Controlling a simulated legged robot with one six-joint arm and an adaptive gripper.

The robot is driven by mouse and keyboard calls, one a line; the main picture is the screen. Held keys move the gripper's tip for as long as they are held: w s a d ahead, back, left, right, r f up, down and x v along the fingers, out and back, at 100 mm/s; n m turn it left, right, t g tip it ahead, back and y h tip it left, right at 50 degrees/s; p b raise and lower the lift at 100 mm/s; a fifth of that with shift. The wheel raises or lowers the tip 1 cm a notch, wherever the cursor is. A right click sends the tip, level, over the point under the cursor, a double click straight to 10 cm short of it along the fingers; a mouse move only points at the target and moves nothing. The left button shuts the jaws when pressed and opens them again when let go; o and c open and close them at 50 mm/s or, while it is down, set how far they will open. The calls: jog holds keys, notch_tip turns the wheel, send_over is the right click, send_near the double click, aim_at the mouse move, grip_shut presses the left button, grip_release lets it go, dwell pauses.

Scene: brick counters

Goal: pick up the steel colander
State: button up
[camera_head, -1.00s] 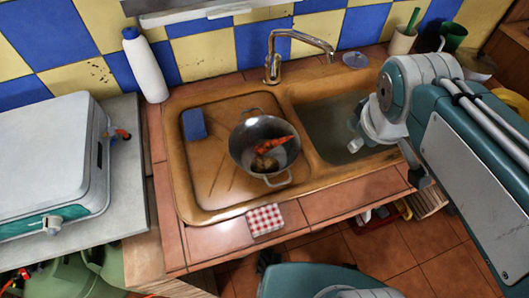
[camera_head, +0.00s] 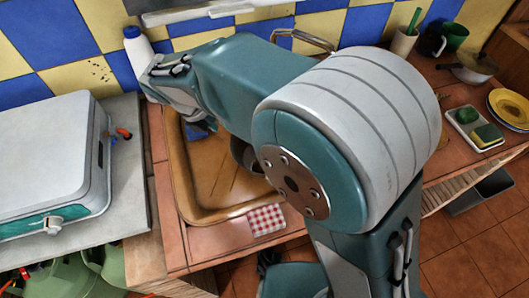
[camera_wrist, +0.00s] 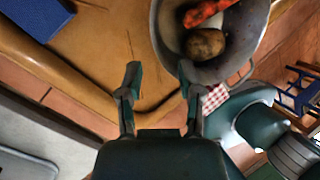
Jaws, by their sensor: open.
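My gripper (camera_wrist: 160,72) is open and empty. In the wrist view its right fingertip lies close to the colander's left rim; I cannot tell whether they touch. The head view does not show the fingers clearly.
A red checkered cloth (camera_head: 265,220) lies on the front counter edge. A white bottle (camera_head: 137,42) stands behind my wrist, the tap (camera_head: 303,38) at the back. A grey stove (camera_head: 50,150) is left.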

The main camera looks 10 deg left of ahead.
jog(key=x, duration=0.4)
jog(key=shift+d+f, duration=0.2)
jog(key=shift+f, duration=0.05)
jog(key=shift+a+x, duration=0.15)
jog(key=shift+x, duration=1.4)
jog(key=shift+a+x, duration=0.1)
jog(key=shift+x, duration=1.5)
jog(key=shift+w, duration=0.1)
grip_shut()
